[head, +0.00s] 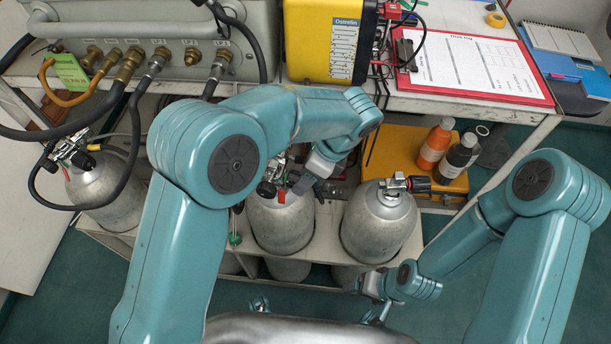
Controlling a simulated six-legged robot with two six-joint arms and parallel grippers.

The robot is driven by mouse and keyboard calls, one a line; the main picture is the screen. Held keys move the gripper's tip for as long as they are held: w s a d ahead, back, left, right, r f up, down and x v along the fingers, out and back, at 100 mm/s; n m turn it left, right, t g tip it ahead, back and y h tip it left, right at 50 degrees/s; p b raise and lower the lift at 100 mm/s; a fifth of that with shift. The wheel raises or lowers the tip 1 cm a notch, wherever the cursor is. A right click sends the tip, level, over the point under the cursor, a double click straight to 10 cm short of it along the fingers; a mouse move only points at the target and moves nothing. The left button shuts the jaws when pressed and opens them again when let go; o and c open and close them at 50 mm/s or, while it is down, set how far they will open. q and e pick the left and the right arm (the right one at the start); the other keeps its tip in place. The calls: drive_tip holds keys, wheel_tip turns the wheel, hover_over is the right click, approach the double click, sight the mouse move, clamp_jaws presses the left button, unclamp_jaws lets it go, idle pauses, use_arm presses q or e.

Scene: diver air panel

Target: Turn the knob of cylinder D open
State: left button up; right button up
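Three grey cylinders with valves stand in the rack: a left one (108,195), a middle one (280,224) and a right one (378,226). I cannot read a letter on any, so I cannot tell which is D. The right cylinder's valve has a dark knob (420,184) pointing right. The middle cylinder's valve shows a dark knob (266,190) and a red part. My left gripper (301,184) is at the middle cylinder's valve and partly covers it; its fingers are unclear. My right gripper (369,287) is low in front of the right cylinder, its fingers unclear.
A grey panel (170,30) with brass fittings and black hoses is at the back left. A yellow case (330,40) and a red clipboard (470,65) are on the bench.

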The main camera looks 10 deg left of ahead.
use_arm(q)
drive_tip(key=shift+c, duration=1.3)
drive_tip(key=shift+s+f+t+b, duration=0.1)
drive_tip(key=shift+f+t+b, duration=0.05)
drive_tip(key=shift+t+b, duration=0.6)
drive_tip(key=t+b, duration=0.2)
drive_tip(key=b, duration=0.1)
drive_tip(key=n+t+h+b, duration=0.1)
drive_tip(key=t+b, duration=0.1)
drive_tip(key=b, duration=0.2)
drive_tip(key=shift+s+f+b, duration=0.15)
drive_tip(key=shift+s+b, duration=0.15)
drive_tip(key=shift+s, duration=0.05)
drive_tip(key=shift+a+r+t+b, duration=0.1)
drive_tip(key=shift+r+t+b, duration=0.1)
drive_tip(key=shift+t+b, duration=0.6)
drive_tip(key=shift+g+h, duration=0.25)
drive_tip(key=shift+h, duration=0.05)
drive_tip(key=o, duration=1.1)
drive_tip(key=shift+c, duration=0.2)
drive_tip(key=shift+r, duration=0.1)
